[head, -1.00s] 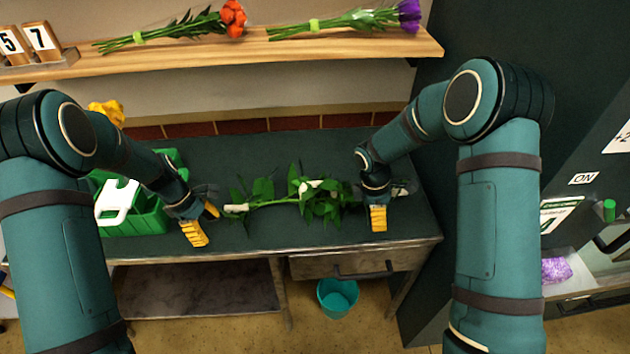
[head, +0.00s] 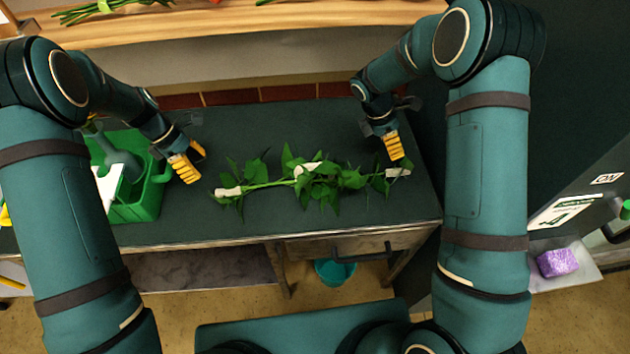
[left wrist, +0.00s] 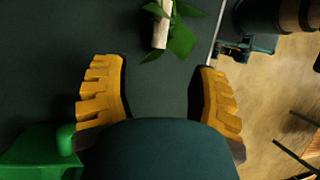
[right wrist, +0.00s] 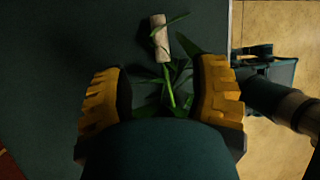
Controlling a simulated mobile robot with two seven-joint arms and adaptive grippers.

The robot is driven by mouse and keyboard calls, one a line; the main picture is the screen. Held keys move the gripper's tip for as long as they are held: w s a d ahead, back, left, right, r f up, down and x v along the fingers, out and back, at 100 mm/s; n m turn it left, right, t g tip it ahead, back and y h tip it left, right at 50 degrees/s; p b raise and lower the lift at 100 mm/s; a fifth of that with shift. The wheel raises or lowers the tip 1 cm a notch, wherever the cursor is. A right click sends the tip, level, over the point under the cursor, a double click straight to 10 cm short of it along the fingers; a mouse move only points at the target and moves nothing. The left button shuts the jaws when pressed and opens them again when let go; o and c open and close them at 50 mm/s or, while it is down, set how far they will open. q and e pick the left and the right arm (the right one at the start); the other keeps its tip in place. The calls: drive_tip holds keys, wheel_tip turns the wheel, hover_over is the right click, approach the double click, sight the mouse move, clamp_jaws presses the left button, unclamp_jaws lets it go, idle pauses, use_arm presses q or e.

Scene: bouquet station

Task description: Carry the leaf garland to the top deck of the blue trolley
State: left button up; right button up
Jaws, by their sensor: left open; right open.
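The leaf garland (head: 310,183) lies along the dark green tabletop, with green leaves on a stem and pale wrapped sections at its ends and middle. My left gripper (head: 190,165) is open and empty, up and left of the garland's left end; that pale end (left wrist: 160,32) shows ahead of the fingers (left wrist: 160,95) in the left wrist view. My right gripper (head: 394,146) is open, just above the garland's right end; in the right wrist view the pale end (right wrist: 160,38) lies ahead of its spread fingers (right wrist: 162,95). The blue trolley is not clearly identifiable.
A green caddy (head: 140,195) stands on the table's left, close to my left gripper. A wooden shelf (head: 240,38) with flowers runs above the back. A drawer (head: 350,245) and teal bucket (head: 335,272) are below the table. A purple block (head: 557,262) sits at right.

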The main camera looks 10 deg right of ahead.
sight(221, 190)
use_arm(q)
drive_tip(key=x, duration=1.1)
drive_tip(key=shift+d+f, duration=0.1)
drive_tip(key=shift+f, duration=0.3)
use_arm(e)
drive_tip(key=x, duration=1.1)
drive_tip(key=shift+d+f, duration=0.15)
drive_tip(key=shift+f, duration=0.25)
use_arm(q)
drive_tip(key=shift+c, duration=0.4)
use_arm(e)
drive_tip(key=shift+c, duration=0.4)
use_arm(q)
clamp_jaws()
use_arm(e)
clamp_jaws()
